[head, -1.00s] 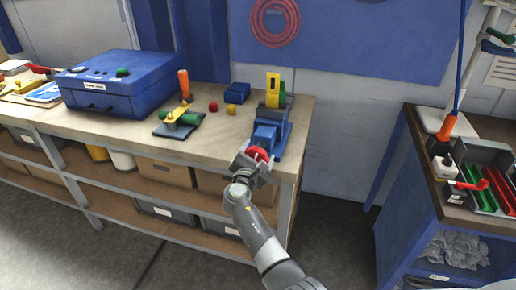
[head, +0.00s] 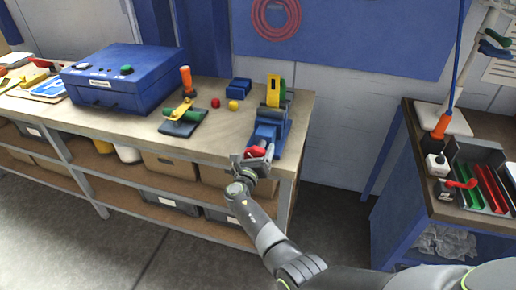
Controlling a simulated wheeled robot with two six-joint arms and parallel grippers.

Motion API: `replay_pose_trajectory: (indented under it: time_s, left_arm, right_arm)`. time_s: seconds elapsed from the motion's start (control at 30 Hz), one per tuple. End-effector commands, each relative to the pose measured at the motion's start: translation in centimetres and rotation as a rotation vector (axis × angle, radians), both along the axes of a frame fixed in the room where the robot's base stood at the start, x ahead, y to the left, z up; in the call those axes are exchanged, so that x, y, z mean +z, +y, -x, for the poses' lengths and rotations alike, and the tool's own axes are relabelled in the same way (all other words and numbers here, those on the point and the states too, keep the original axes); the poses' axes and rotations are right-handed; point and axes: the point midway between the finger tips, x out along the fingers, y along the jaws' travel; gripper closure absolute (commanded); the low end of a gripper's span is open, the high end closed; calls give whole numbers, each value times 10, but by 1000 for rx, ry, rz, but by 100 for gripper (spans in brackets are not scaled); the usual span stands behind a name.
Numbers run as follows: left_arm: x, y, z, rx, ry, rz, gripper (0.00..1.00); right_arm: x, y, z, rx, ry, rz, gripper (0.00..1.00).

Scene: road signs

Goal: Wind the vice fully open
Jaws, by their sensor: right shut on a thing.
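The blue vice (head: 267,133) stands at the right end of the workbench, with its red handle (head: 256,152) at the front edge. A yellow and a green piece (head: 275,90) stand upright at the vice's far end. My right gripper (head: 256,158) is shut on the red handle, and its fingers hide part of it. How far apart the vice jaws are is hard to tell at this size. My left gripper is not in view.
The workbench (head: 140,132) also bears a blue box (head: 118,80), a toggle clamp with an orange handle (head: 184,112), a small blue block (head: 241,86) and red and yellow knobs. A blue cabinet with trays (head: 480,185) stands at right. Floor lies between.

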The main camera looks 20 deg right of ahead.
Motion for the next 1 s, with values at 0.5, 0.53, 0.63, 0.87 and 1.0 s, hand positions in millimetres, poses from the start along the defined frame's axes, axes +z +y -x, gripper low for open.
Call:
replay_pose_trajectory:
  time_s: [0.5, 0.53, 0.63, 0.87, 1.0]
  left_arm:
    - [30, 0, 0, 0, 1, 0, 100]
    - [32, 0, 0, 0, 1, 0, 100]
    - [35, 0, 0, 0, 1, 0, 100]
    - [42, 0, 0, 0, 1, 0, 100]
    - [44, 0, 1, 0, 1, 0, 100]
  right_arm:
    - [0, 1, 0, 0, 279, 405, 50]
    - [0, 1, 0, 0, 293, 426, 50]
    - [-1, 1, 0, 0, 340, 498, 50]
    - [-2, 1, 0, 0, 431, 630, 50]
    - [-3, 1, 0, -1, 466, 685, 50]
